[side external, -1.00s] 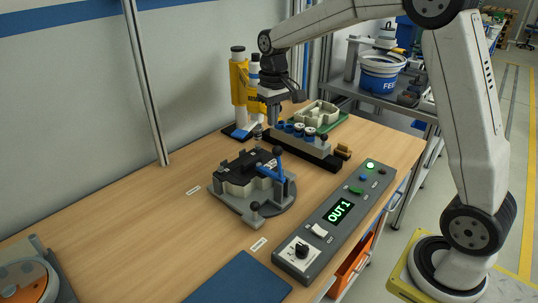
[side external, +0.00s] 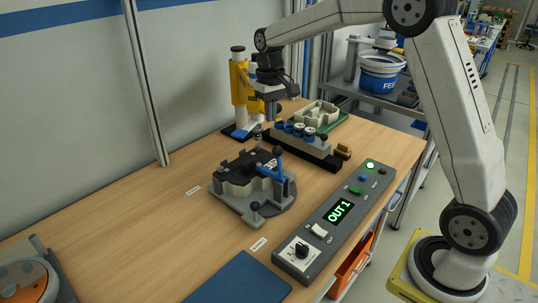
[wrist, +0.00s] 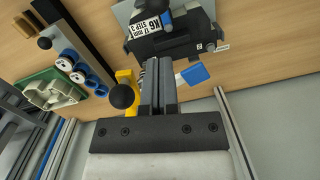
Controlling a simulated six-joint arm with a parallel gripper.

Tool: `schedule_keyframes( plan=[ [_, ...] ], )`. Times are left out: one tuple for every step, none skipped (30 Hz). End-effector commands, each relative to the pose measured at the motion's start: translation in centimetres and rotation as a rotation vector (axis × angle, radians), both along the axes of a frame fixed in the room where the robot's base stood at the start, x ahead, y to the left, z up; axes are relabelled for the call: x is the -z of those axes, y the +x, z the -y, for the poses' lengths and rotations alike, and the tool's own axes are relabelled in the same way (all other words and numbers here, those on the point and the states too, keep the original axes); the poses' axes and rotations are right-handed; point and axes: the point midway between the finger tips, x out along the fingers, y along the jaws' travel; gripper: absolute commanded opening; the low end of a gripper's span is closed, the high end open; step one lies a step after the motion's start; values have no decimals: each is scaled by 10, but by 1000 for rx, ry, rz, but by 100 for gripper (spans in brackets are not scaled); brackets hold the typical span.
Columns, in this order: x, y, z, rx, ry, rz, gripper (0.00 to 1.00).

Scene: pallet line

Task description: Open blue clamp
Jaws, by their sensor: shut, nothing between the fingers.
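The blue clamp (side external: 270,170) sits on top of the grey fixture (side external: 276,206), with a black ball knob at its upper end. The fixture holds a dark, pale-sided part. My gripper (side external: 271,117) is above and behind the fixture, apart from the clamp, beside the row of blue and white rollers. In the wrist view my gripper's fingers (wrist: 158,82) are together with nothing between them. The fixture (wrist: 178,44) shows there beyond the fingertips, with a blue piece near the top edge that is probably the clamp.
A yellow press (side external: 239,90) stands behind my gripper. The black rack (side external: 318,157) with rollers and a green tray (side external: 328,125) are to the right. A control panel (side external: 318,236) reading "OUT 1" and a blue mat (side external: 238,280) are at the front. The table left of the fixture is mostly clear.

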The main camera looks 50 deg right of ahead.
Motion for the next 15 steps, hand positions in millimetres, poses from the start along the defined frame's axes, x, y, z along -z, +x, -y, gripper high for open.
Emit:
schedule_keyframes(
  plan=[
    [8, -1, -1, 0, 1, -3, 0],
    [12, -1, -1, 0, 1, -4, 0],
    [18, -1, -1, 0, 1, -4, 0],
    [22, -2, -1, -1, 1, -3, 0],
    [26, -2, -2, -1, 1, -3, 0],
    [32, -2, -2, -1, 1, -3, 0],
    [36, -2, -2, -1, 1, -3, 0],
    [40, -3, -2, -1, 1, -4, 0],
    [46, -3, -2, -1, 0, -2, 0],
    [49, -3, -3, 0, 1, -3, 0],
    [52, -3, -3, 0, 1, -3, 0],
    [56, -3, -3, -1, 0, -2, 0],
    [59, -3, -3, -1, 0, -2, 0],
    [62, -4, -3, -1, 0, -2, 0],
    [65, -4, -3, -1, 0, -2, 0]
  ],
)
